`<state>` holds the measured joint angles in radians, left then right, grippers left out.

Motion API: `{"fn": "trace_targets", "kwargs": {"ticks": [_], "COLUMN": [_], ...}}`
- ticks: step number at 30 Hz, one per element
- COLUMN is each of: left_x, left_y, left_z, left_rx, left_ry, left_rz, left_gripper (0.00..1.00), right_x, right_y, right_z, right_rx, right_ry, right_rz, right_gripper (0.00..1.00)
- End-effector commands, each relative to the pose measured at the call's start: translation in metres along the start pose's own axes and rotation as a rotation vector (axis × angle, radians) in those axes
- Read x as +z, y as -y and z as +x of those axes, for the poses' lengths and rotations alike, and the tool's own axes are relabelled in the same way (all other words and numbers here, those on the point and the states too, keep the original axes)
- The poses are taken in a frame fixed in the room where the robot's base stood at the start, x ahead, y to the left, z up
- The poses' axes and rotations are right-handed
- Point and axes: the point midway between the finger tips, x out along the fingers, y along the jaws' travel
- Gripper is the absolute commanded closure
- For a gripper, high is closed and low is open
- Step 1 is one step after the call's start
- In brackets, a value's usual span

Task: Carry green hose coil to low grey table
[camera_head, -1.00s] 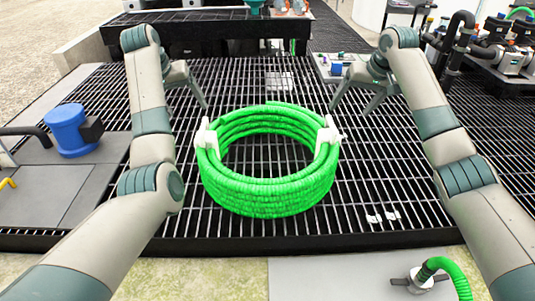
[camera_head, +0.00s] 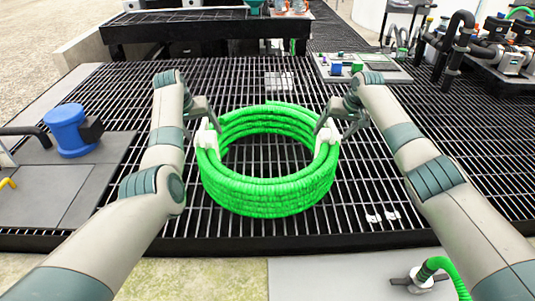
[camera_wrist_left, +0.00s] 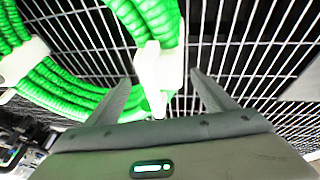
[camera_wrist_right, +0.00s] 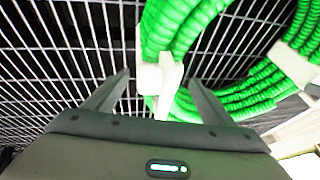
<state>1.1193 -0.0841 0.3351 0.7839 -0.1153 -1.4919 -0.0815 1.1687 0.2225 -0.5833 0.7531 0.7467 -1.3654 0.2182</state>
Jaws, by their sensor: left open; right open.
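The green hose coil (camera_head: 268,195) lies flat on the dark grating, with a white clip on its left side (camera_head: 207,138) and another on its right side (camera_head: 327,138). My left gripper (camera_head: 214,125) is open at the left clip; the left wrist view shows that clip (camera_wrist_left: 158,72) between the spread fingers. My right gripper (camera_head: 332,128) is open at the right clip; the right wrist view shows that clip (camera_wrist_right: 160,80) between its spread fingers. I cannot tell whether any finger touches. A low dark grey table (camera_head: 205,28) stands behind the coil.
A blue pump (camera_head: 70,130) stands on a grey plate at the left. A small panel with coloured fittings (camera_head: 362,69) lies behind my right gripper. Black pipework (camera_head: 458,45) stands at the back right.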

Motion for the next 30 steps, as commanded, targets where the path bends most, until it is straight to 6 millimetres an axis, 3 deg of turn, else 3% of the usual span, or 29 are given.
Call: {"fn": "trace_targets", "kwargs": {"ticks": [7,20,23,30], "left_x": [-0.001,-0.001,-0.001,-0.001], "left_y": [0.0,0.0,0.0,0.0], "left_z": [0.018,0.023,0.023,0.023], "left_rx": [0.0,0.0,0.0,0.0], "left_ry": [0.0,-0.002,-0.002,-0.002], "left_rz": [0.0,0.0,0.0,0.0], "left_gripper": [0.23,0.23,0.42,0.99], "right_x": [0.0,0.0,0.0,0.0], "right_y": [0.0,0.0,0.0,0.0], "right_z": [0.019,0.023,0.023,0.023], "right_rx": [0.0,0.0,0.0,0.0], "right_ry": [0.0,-0.001,-0.001,0.0], "right_rz": [0.001,0.0,0.0,0.0], "right_gripper": [0.23,0.23,0.42,0.99]}}
